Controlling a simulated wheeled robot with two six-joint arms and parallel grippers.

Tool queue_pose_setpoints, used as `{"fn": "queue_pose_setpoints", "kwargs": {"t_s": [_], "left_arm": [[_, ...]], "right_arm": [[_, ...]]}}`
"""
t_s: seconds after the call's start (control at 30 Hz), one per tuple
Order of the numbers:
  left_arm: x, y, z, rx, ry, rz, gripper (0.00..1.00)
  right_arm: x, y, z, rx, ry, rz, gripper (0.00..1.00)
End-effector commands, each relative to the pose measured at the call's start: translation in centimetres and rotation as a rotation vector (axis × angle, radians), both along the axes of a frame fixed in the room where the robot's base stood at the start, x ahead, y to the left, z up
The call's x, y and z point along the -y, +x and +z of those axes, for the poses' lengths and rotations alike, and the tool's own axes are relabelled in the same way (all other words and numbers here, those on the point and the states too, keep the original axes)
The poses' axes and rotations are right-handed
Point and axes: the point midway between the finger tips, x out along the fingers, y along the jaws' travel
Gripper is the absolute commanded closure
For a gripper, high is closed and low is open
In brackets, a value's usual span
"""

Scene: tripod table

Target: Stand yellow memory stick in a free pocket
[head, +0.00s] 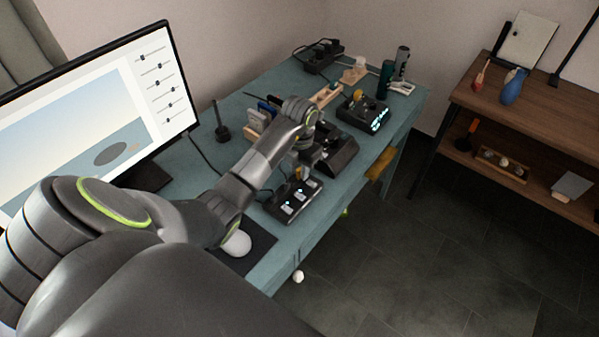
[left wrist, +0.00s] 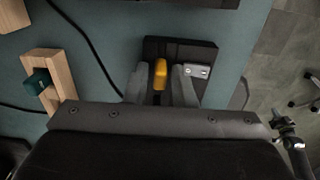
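The yellow memory stick (left wrist: 160,74) shows in the left wrist view between the two fingers of my left gripper (left wrist: 160,82). Narrow dark gaps show on both sides of it, so the fingers appear open around it. It is over or in a black holder (left wrist: 180,47); how deep it sits I cannot tell. A silver piece with two small holes (left wrist: 197,71) is just right of the fingers. In the head view my left gripper (head: 303,172) is over the black holder (head: 270,207), which carries several pale pieces; the yellow stick is hidden there. My right gripper is not in view.
A dark box (head: 342,155) stands just beyond the holder. A wooden block (left wrist: 64,72) with a teal piece and a black cable lie left in the wrist view. The monitor (head: 120,90) and a white mouse (head: 237,243) are nearer. The table edge is close on the right.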

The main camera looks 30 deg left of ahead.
Motion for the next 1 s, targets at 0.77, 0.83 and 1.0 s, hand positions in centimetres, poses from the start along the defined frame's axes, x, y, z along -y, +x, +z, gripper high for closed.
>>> {"fn": "queue_pose_setpoints", "kwargs": {"t_s": [0.77, 0.83, 1.0], "left_arm": [[0.0, 0.0, -0.1, 0.002, 0.001, 0.0, 1.0], [0.0, 0.1, 0.5, 0.003, 0.001, 0.0, 1.0], [0.0, 0.1, 4.1, 0.006, 0.002, -0.001, 1.0]], "right_arm": [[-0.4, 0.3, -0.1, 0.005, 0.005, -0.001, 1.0], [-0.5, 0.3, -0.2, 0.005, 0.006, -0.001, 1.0], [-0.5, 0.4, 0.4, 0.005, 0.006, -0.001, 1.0]]}}
